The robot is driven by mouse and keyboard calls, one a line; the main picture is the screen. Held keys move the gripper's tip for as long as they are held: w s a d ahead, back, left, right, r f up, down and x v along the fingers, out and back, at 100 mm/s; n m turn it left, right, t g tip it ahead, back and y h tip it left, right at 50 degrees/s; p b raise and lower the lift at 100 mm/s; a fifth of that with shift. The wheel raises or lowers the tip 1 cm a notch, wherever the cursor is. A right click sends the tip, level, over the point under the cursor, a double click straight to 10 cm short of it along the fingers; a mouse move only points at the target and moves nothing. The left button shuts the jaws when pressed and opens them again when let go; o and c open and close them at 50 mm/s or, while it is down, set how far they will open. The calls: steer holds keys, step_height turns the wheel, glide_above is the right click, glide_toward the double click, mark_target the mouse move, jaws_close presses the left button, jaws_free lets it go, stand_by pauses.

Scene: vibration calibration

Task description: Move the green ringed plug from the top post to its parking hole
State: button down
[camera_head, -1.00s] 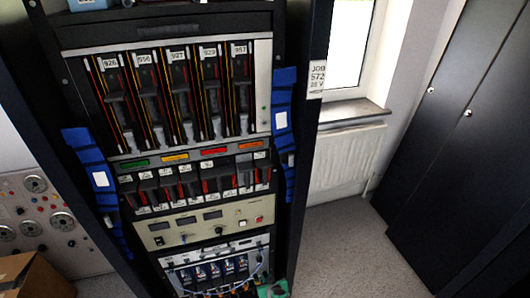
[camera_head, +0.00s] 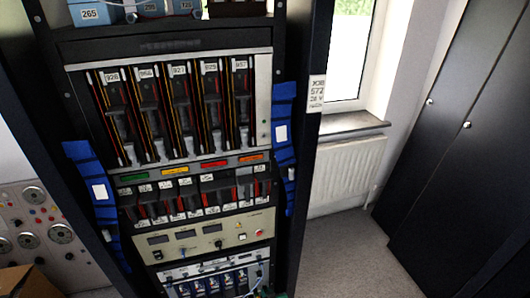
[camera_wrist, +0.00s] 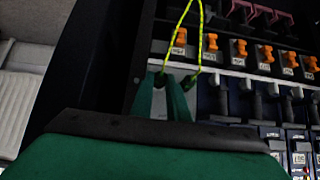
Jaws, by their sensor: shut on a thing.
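My green gripper (camera_wrist: 161,82) is at the lower middle of the wrist view, its two fingers pointing up the picture. It is shut on a small dark plug (camera_wrist: 160,80), mostly hidden between the fingertips. The plug's green ring, the top post and the parking hole cannot be made out. In the head view the panel with blue parts (camera_head: 215,284) is cut by the bottom edge.
Orange connectors (camera_wrist: 211,42) with white labels line a rail right of the gripper, above dark levers (camera_wrist: 247,88). The dark rack side (camera_wrist: 95,60) stands left of it. A radiator (camera_head: 347,170) and dark cabinets (camera_head: 450,150) stand right of the rack, with bare floor between.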

steer(key=shift+w, duration=0.1)
stand_by(0.5)
steer(key=c, duration=1.6)
jaws_free()
